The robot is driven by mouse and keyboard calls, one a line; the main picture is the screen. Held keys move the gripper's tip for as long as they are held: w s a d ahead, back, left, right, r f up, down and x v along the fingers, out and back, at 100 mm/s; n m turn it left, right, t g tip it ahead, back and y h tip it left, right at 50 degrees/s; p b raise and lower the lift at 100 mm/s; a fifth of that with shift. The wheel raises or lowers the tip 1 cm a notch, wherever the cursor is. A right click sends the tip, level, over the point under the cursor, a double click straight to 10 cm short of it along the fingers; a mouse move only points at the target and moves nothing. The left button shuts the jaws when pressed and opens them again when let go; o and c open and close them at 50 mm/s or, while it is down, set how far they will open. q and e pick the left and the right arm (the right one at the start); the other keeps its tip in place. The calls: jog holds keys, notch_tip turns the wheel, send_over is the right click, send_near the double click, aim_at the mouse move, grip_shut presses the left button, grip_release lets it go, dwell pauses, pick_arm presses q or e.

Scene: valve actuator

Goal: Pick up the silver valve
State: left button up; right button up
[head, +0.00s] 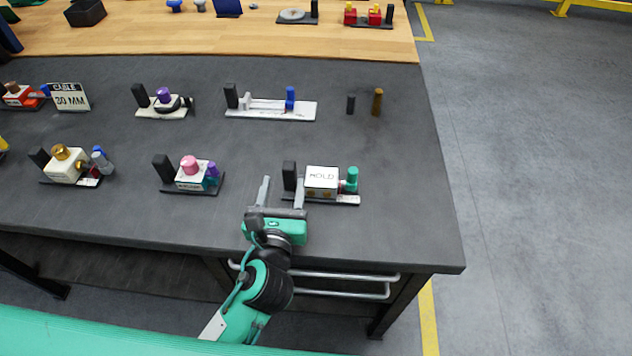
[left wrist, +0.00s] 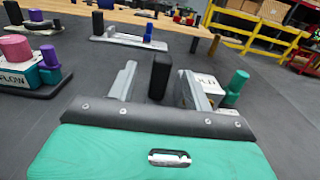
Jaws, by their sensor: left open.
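My left gripper (head: 282,184) is open above the front of the dark table, fingers pointing away from me. It is beside the MOLD fixture (head: 322,181), which has a white box, a black post and a teal knob. In the left wrist view, the black post (left wrist: 160,76) appears between the open fingers (left wrist: 157,88), with nothing gripped. The right finger partly hides the white box there. A silver-grey cylinder with a blue part (head: 103,161) is at the far left, beside a gold-knobbed white box (head: 66,163). I cannot tell for sure whether it is the silver valve. My right gripper is not in view.
A fixture with a pink knob (head: 189,164) stands left of my gripper. Behind are a long white fixture (head: 270,108), a purple-knobbed fixture (head: 164,102) and a brown cylinder (head: 377,102). The dark tabletop (head: 400,215) is clear at right. A wooden surface (head: 230,40) lies behind.

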aim_at(290, 162)
pick_arm(q)
jog(key=w, duration=0.8)
jog(key=shift+w+d+f, duration=0.1)
jog(key=shift+d+f, duration=0.1)
jog(key=shift+f, duration=0.05)
grip_shut()
